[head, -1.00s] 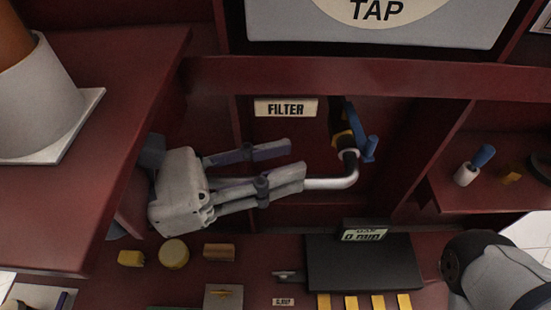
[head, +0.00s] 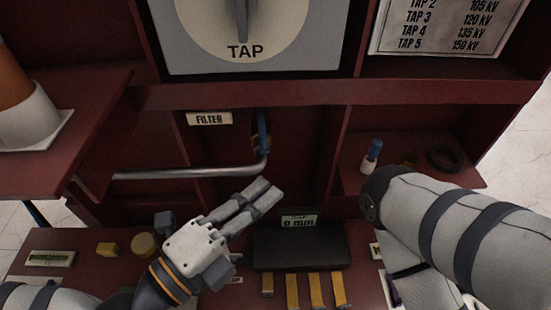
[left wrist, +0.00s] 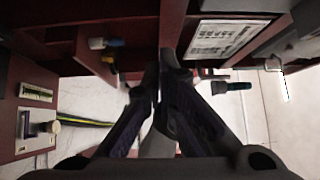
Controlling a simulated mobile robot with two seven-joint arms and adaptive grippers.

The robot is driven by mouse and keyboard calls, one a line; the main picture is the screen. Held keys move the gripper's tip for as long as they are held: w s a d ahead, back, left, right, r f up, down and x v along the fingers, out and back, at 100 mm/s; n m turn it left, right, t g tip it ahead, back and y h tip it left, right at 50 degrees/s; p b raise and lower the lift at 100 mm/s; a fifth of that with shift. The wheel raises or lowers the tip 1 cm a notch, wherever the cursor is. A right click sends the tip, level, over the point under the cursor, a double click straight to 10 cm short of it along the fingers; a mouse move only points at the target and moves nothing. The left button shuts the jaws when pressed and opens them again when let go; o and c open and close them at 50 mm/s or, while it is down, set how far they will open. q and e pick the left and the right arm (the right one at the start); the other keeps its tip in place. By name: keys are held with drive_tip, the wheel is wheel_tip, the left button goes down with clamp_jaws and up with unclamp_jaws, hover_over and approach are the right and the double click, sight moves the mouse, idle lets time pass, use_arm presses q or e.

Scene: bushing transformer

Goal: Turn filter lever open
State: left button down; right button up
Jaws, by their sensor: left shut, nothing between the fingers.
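The blue filter lever (head: 263,130) stands roughly upright on a yellow valve body, right of the FILTER label (head: 209,118). A bent silver pipe (head: 190,173) runs left from below it. My left gripper (head: 269,190) is below the lever and pipe bend, with its fingers pointing up and right. It is shut, empty and apart from the lever. Its fingers also show close together in the left wrist view (left wrist: 159,75), where I cannot make out the lever. My right arm enters at the right; its gripper is out of view.
A dark box with a display (head: 300,246) stands on the red bench right of my left gripper. Yellow bars (head: 315,290) lie before it. A blue-handled tool (head: 371,156) and a black ring (head: 444,159) sit on the right shelf. The large TAP dial (head: 244,40) is above.

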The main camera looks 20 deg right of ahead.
use_arm(q)
drive_tip(key=w+d+f+n+y+b, duration=0.1)
drive_tip(key=w+d+b, duration=0.3)
drive_tip(key=w, duration=0.4)
drive_tip(key=shift+w+d+f+t, duration=0.25)
drive_tip(key=shift+f+t, duration=0.05)
drive_tip(key=shift+f, duration=0.05)
use_arm(e)
drive_tip(key=f, duration=0.1)
drive_tip(key=s+f, duration=0.1)
drive_tip(key=f, duration=0.1)
drive_tip(key=shift+s+f+g, duration=0.1)
drive_tip(key=shift+f+g, duration=0.15)
drive_tip(key=shift+g, duration=0.05)
use_arm(q)
drive_tip(key=shift+w+a+p, duration=0.25)
drive_tip(key=shift+a+p, duration=0.05)
drive_tip(key=shift+a, duration=0.2)
drive_tip(key=shift+w+a+p, duration=0.25)
drive_tip(key=shift+a, duration=0.25)
use_arm(e)
drive_tip(key=shift+w+d+r, duration=0.15)
drive_tip(key=shift+w+r, duration=0.05)
drive_tip(key=shift+r, duration=0.45)
